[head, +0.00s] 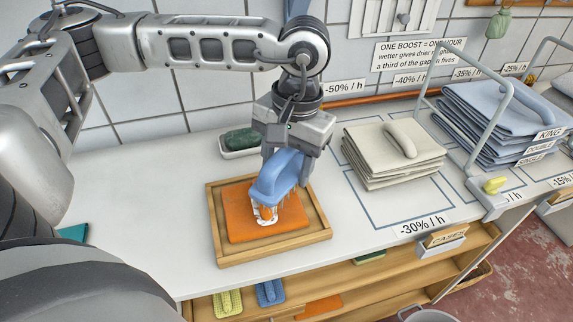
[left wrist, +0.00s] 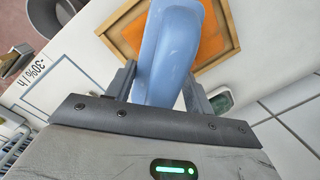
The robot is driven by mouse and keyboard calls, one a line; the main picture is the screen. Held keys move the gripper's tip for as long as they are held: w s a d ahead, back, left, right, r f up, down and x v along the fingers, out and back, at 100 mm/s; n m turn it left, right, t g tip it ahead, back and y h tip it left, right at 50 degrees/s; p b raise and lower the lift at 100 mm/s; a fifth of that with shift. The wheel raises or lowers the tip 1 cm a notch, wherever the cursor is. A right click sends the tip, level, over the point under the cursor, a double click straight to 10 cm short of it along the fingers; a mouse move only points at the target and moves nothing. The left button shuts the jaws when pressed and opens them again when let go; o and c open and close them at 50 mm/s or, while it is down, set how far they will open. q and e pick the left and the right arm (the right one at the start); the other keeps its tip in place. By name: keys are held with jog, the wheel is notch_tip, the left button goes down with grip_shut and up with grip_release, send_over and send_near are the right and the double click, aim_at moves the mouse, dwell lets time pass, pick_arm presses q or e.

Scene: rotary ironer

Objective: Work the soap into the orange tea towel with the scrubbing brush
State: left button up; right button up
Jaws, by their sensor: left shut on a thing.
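The orange tea towel (head: 239,222) lies folded flat in a shallow wooden tray (head: 321,223) on the white counter. My left gripper (head: 282,160) is shut on the blue scrubbing brush (head: 278,180), holding it bristles down over the towel's right half. White soap (head: 257,212) shows around the bristles, which appear to touch the towel. In the left wrist view the brush's blue handle (left wrist: 170,50) sits between the two fingers, with the orange towel (left wrist: 212,42) beyond. The underside of the bristles is hidden. My right gripper is not in view.
A green bar in a white dish (head: 238,152) sits behind the tray. Folded cream cloths (head: 392,155) lie to the right, with blue folded stacks (head: 505,115) beyond a metal rail. A shelf (head: 385,272) below holds other brushes and cloths.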

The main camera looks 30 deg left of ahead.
pick_arm(q)
jog(key=shift+r+p, duration=0.95)
jog(key=shift+r, duration=1.2)
jog(key=shift+w+d+f, duration=0.1)
